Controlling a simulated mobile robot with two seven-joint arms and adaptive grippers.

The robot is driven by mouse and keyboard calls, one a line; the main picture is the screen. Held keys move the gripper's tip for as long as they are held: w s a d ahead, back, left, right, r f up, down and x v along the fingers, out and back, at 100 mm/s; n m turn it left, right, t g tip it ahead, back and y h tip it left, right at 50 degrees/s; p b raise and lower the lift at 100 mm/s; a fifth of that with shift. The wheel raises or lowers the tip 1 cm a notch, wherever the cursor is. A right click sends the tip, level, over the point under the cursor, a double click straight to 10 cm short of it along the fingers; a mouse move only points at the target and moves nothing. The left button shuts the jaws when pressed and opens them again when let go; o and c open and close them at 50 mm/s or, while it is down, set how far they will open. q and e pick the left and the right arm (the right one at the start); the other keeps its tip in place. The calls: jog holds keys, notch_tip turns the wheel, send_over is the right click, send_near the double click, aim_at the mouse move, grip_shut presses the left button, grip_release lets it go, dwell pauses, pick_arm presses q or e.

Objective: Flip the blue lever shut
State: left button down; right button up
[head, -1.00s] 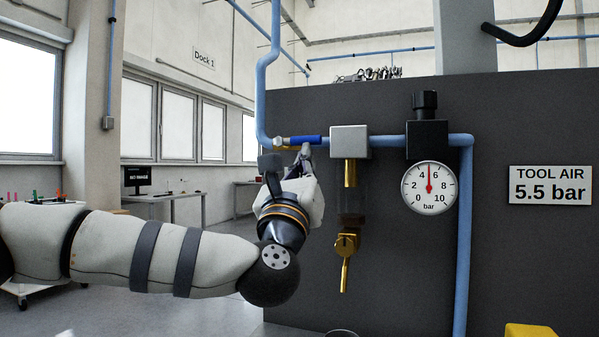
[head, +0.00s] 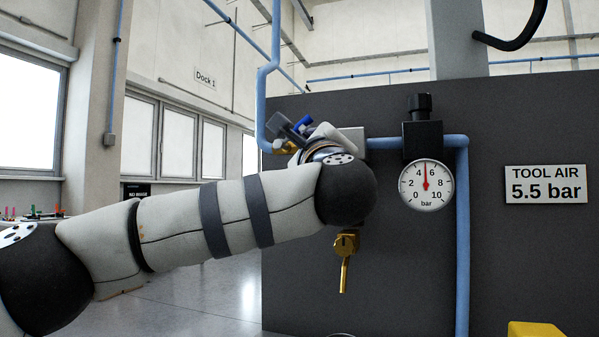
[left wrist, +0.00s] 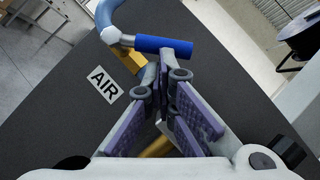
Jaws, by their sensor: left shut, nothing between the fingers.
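The blue lever (head: 302,124) shows in the head view just above the brass valve (head: 283,146) on the blue pipe, and it is tilted up out of the pipe's line. In the left wrist view the blue lever (left wrist: 165,46) runs right from its pale hub, at an angle to the brass body below. My left gripper (left wrist: 166,72) is shut and empty, its fingertips close below the lever. I cannot tell whether they touch it. My right gripper is not in view.
A grey panel (head: 380,275) backs the pipework. A round gauge (head: 426,186) and a black regulator (head: 422,140) are right of my wrist. A brass drain lever (head: 345,262) hangs below my forearm. A sign (head: 545,184) reads TOOL AIR 5.5 bar. The floor at left is open.

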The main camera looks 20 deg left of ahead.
pick_arm(q)
jog(key=shift+w+a+r+n+g+y, duration=0.15)
jog(key=shift+a+r+n+g, duration=0.25)
jog(key=shift+r+n+g, duration=0.55)
jog(key=shift+s+a+r+n+g+y, duration=0.1)
jog(key=shift+a+r+n+g+y, duration=0.3)
jog(key=shift+r+n, duration=0.95)
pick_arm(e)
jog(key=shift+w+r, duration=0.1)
pick_arm(q)
jog(key=shift+a+f+n, duration=0.1)
jog(key=shift+a+n, duration=0.15)
jog(key=shift+n, duration=0.05)
jog(key=shift+f, duration=0.1)
